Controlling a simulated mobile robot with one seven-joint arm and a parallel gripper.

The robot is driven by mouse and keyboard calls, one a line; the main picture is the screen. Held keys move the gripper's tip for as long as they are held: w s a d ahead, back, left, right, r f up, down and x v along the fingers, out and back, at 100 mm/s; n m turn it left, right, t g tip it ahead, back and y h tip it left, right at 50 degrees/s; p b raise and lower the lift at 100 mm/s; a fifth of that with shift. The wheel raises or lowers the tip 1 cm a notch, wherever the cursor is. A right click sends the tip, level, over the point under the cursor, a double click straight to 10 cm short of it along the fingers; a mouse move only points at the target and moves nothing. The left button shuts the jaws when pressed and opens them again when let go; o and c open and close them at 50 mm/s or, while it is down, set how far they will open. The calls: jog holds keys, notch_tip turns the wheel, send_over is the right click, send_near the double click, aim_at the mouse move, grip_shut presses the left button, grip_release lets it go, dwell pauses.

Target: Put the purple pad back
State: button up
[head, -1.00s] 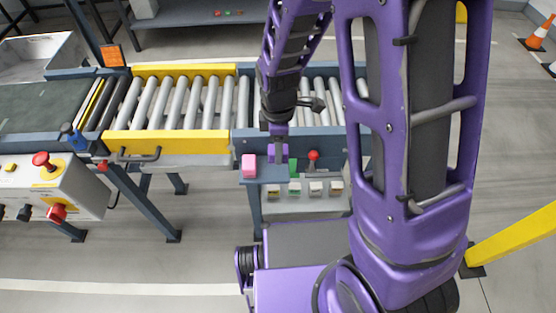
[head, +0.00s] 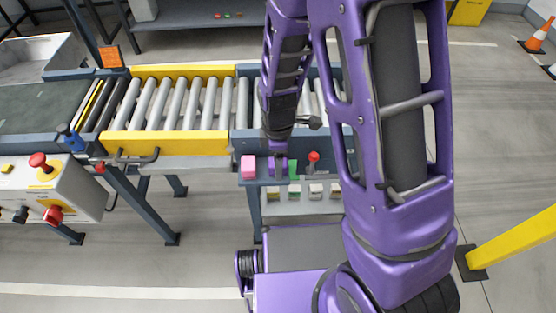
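The purple pad (head: 279,169) is small and partly hidden by my gripper. It is at the narrow shelf (head: 262,181) on the near side of the roller conveyor, between a pink pad (head: 248,167) on the left and a green pad (head: 294,168) on the right. My gripper (head: 277,157) points down from above and appears shut on the purple pad. The fingertips are small here. I cannot tell whether the pad's underside touches the shelf.
A red-knobbed lever (head: 314,158) stands just right of the green pad. Several small pale blocks (head: 316,191) sit on a lower ledge. The roller conveyor (head: 180,103) lies behind, and a control box with red knobs (head: 60,190) is at left. A yellow post (head: 515,237) is at right.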

jog(key=shift+r, duration=0.15)
notch_tip(320, 180, up, 12)
jog(key=p, duration=0.2)
jog(key=shift+p, duration=0.3)
dwell(0.4)
